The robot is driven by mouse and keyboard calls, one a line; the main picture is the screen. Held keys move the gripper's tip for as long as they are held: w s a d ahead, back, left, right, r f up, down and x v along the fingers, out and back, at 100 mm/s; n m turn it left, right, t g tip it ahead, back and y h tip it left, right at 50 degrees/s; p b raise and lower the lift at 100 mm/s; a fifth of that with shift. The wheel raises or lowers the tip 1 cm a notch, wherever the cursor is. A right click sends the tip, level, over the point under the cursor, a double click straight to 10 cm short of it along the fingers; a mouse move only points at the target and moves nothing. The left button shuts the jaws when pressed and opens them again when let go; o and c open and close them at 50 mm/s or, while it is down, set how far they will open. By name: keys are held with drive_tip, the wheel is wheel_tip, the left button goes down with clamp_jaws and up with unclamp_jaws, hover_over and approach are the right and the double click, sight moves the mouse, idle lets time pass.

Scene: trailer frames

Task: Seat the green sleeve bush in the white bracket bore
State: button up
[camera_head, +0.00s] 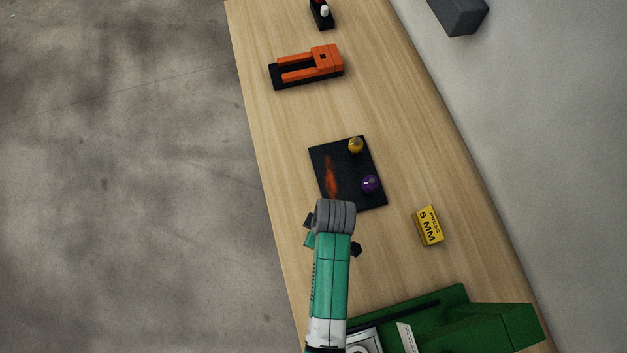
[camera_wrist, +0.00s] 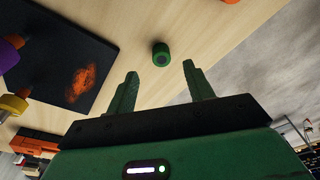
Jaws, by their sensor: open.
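The green bush (camera_wrist: 161,54) is a short cylinder with a dark hole in its end, on the wooden table in the wrist view. My gripper (camera_wrist: 160,68) is open, with green fingers apart and nothing between them. The bush shows just beyond the gap between the fingertips. In the head view my gripper (camera_head: 332,236) is mostly hidden under my arm, and the bush is hidden there. I cannot make out the white bracket for certain. A pale plate with a round feature (camera_head: 363,342) shows at the bottom edge, partly behind my arm.
A black mat (camera_head: 350,172) with an orange smear holds a yellow knob (camera_head: 356,145) and a purple knob (camera_head: 370,183). An orange fixture (camera_head: 310,64) stands farther back. A yellow "5 MM" block (camera_head: 429,226) and a green stand (camera_head: 500,325) are at right. Bare table lies between.

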drive_tip(key=f, duration=0.2)
drive_tip(key=a+f, duration=0.1)
drive_tip(key=f, duration=0.2)
drive_tip(key=shift+w+a+f, duration=0.15)
drive_tip(key=shift+f, duration=0.2)
drive_tip(key=c, duration=1.1)
drive_tip(key=shift+r, duration=0.15)
drive_tip(key=shift+r, duration=0.25)
drive_tip(key=r, duration=0.2)
drive_tip(key=shift+s+r, duration=0.3)
drive_tip(key=shift+r, duration=0.1)
drive_tip(key=s, duration=0.5)
drive_tip(key=s+d+r, duration=0.1)
drive_tip(key=s, duration=0.4)
drive_tip(key=s+d, duration=0.1)
drive_tip(key=s, duration=0.4)
drive_tip(key=shift+s+d+r+b, duration=0.1)
drive_tip(key=shift+d+r+b, duration=0.15)
drive_tip(key=shift+b, duration=0.1)
